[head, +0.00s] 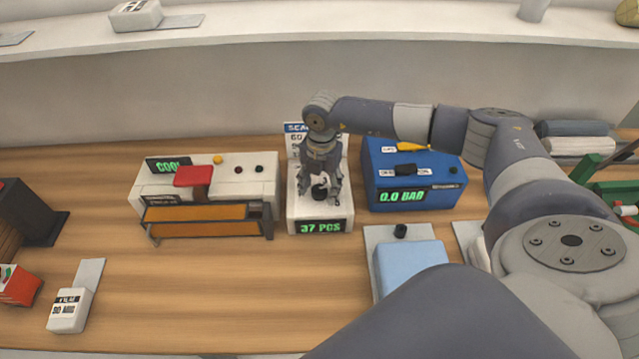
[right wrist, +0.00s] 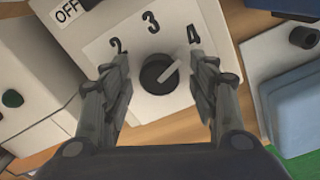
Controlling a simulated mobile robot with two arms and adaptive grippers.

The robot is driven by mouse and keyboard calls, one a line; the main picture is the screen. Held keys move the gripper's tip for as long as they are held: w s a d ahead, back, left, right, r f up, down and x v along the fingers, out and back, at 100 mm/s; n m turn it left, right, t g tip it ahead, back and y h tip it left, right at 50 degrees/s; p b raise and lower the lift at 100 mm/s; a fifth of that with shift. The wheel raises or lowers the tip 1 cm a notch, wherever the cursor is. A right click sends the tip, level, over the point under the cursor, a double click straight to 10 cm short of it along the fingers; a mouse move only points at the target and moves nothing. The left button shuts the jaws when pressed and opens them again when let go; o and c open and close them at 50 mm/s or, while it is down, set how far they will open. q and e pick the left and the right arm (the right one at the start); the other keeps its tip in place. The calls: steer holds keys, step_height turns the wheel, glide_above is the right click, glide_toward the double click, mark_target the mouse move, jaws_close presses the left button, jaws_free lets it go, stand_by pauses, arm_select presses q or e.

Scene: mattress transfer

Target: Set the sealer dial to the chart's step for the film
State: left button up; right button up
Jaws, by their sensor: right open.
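My right gripper (head: 322,192) is over a white unit (head: 303,215) with a green "37 PCS" display. In the right wrist view, its open fingers (right wrist: 162,85) stand on either side of a round black dial (right wrist: 158,76), apparently not closed on it. The dial's pale pointer aims up and right, toward the 4 side; marks 2, 3 and 4 show. A chart (head: 294,128) behind the unit starts "SEA" and is mostly hidden by my arm. A white block (head: 70,312) at front left has a film label, seemingly "90 MIC". My left gripper is not in view.
Left of the dial unit is a white machine (head: 235,180) with a red-topped lever, orange bar and "COOL" display. To its right is a blue box (head: 378,178) reading "0.0 BAR". A light-blue block (head: 412,262) lies in front. The front-middle table (head: 220,290) is clear.

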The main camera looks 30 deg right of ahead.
steer(key=shift+f, duration=0.1)
steer(key=c, duration=1.1)
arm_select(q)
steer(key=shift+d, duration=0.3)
arm_select(e)
steer(key=shift+o, duration=0.2)
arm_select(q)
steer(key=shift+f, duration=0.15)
arm_select(e)
steer(key=n+b, duration=0.3)
steer(key=n, duration=0.1)
steer(key=shift+f, duration=0.15)
steer(key=n+b, duration=0.3)
steer(key=n, duration=0.1)
arm_select(q)
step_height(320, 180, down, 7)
steer(key=b, duration=0.1)
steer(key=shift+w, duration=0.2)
arm_select(e)
steer(key=shift+r+n, duration=0.2)
steer(key=shift+n, duration=0.7)
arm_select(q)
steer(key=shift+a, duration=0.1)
